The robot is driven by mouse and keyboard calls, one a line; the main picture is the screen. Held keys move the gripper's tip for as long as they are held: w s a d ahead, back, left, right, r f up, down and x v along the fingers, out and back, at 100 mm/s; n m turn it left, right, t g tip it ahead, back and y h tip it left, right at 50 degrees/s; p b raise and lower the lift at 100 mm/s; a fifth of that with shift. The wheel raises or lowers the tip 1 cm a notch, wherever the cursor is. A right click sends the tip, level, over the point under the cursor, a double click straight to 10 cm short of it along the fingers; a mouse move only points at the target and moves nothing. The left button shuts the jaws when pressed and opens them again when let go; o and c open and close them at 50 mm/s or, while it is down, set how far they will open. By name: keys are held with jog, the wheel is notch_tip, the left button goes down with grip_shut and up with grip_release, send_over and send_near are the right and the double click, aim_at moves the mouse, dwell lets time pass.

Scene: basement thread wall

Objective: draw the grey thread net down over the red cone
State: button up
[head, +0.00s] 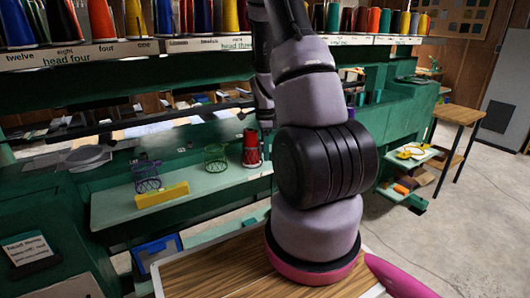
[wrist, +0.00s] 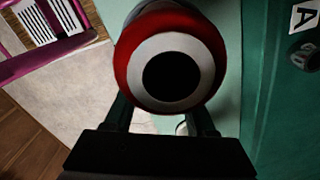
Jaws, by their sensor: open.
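The red cone (head: 251,150) stands upright on the pale green shelf, right of a green wire net. In the wrist view I look down on the cone's round end (wrist: 128,70), a red rim around a white ring with a dark hole. My gripper (wrist: 162,116) is open, with one finger low on each side of the cone; the cone hides the fingertips, and I cannot tell whether they touch it. I cannot make out the grey thread net clearly in either view.
A green net (head: 215,157), a blue net (head: 146,178) and a yellow block (head: 162,195) are on the shelf to the left. A rack of thread cones (head: 166,18) runs above. A wooden-topped table (head: 215,270) is in front.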

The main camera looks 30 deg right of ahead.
notch_tip(320, 180, up, 10)
jog(key=shift+a+r, duration=0.1)
jog(key=shift+r, duration=0.05)
jog(key=s+a+r+n+t+y, duration=0.1)
jog(key=s+a+r+n+t, duration=0.2)
jog(key=s+a+r+n, duration=0.6)
jog(key=s+a+r+n+t+y, duration=0.1)
jog(key=s+a+r+n+t, duration=0.3)
jog(key=s+a+r+n, duration=0.5)
notch_tip(320, 180, up, 6)
jog(key=shift+w+d, duration=0.1)
jog(key=shift+d, duration=0.05)
dwell(0.5)
